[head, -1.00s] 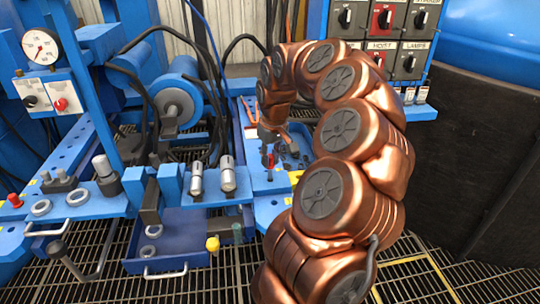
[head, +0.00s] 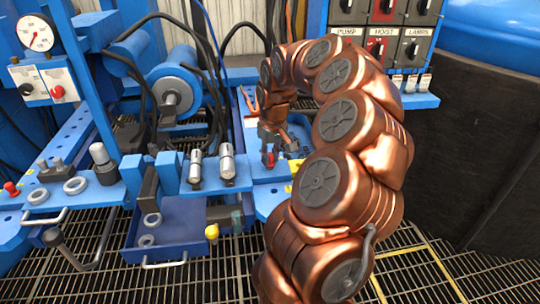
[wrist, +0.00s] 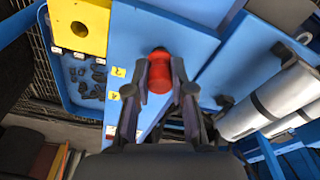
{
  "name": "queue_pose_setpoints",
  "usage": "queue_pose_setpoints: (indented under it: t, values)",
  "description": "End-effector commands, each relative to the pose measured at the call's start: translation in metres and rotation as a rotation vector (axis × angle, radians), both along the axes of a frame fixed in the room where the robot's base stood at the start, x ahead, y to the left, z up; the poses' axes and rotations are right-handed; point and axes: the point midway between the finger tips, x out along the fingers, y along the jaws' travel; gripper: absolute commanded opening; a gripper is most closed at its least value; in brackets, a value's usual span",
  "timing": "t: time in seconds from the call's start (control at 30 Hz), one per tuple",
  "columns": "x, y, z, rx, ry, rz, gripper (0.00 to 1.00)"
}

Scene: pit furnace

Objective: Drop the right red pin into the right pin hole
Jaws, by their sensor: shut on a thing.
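My gripper (wrist: 160,85) is shut on a red pin (wrist: 160,72), which stands between the fingertips over a blue plate (wrist: 165,30). In the head view, the red pin (head: 268,159) shows under my gripper (head: 270,148), close over the blue bench. The pin's lower end is hidden, so I cannot tell whether it touches the plate or sits in a hole. A dark round spot (wrist: 224,101) lies right of the fingers in the wrist view; I cannot tell if it is a hole. Another red pin (head: 11,188) stands at the far left.
A yellow block (wrist: 80,27) with a round hole and a blue tray (wrist: 75,98) of dark pieces lie left in the wrist view. Metal cylinders (wrist: 265,105) lie to the right. A blue drawer (head: 165,240) stands open left of my arm.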

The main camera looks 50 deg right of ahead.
Motion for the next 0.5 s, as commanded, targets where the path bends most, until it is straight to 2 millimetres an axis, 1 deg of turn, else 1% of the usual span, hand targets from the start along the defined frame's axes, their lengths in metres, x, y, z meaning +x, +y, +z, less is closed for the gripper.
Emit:
queue_pose_setpoints:
  t: [0.27, 0.3, 0.5]
  values:
    - [0.0001, 0.0000, 0.0003, 0.000, 0.000, 0.000, 0.00]
    - [0.0000, 0.0000, 0.0004, 0.000, 0.000, 0.000, 0.26]
    - [0.0000, 0.0001, 0.0002, 0.000, 0.000, 0.000, 0.47]
